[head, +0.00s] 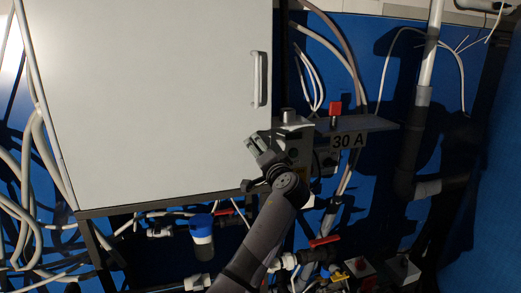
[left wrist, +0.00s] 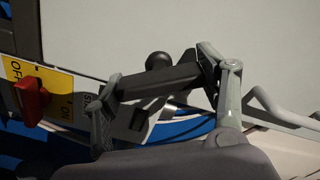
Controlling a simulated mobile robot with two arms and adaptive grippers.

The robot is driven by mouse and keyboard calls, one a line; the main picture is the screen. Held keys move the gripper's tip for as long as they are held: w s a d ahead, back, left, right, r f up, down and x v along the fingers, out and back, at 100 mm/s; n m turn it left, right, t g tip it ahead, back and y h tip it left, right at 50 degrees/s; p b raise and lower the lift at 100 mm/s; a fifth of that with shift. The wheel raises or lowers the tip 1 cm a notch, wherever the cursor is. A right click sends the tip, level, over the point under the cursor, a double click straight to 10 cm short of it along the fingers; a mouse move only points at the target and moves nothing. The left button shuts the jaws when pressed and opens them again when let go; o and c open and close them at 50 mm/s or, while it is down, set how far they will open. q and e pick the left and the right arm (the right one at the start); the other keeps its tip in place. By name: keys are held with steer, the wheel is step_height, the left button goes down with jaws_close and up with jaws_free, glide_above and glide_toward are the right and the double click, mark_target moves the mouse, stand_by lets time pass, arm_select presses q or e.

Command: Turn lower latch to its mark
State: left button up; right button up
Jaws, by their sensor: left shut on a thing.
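A large pale cabinet (head: 150,95) with a vertical door handle (head: 258,79) fills the left of the head view. My left gripper (head: 264,165) is at the lower right corner of its door. In the left wrist view its two grey fingers (left wrist: 160,85) are on either side of a black bar, which I take for the lower latch (left wrist: 165,80), and are shut on it. A dark round knob (left wrist: 158,62) shows just behind the bar. I cannot make out the latch's mark. In the head view the gripper hides the latch. My right gripper is not in view.
A red switch (left wrist: 31,100) on a yellow plate shows in the left wrist view. Pipes, red valve handles (head: 325,241) and a blue-capped cylinder (head: 202,243) are below the cabinet.

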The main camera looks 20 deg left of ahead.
arm_select(q)
steer(key=m+p, duration=0.2)
steer(key=m, duration=0.3)
steer(key=shift+d+r+p, duration=0.1)
steer(key=shift+r+p, duration=0.05)
steer(key=shift+p, duration=0.15)
steer(key=shift+m+p, duration=0.4)
steer(key=shift+m, duration=0.4)
steer(key=o, duration=1.1)
steer(key=shift+d+f, duration=0.1)
steer(key=shift+f, duration=0.1)
steer(key=shift+o, duration=0.3)
steer(key=v, duration=1.2)
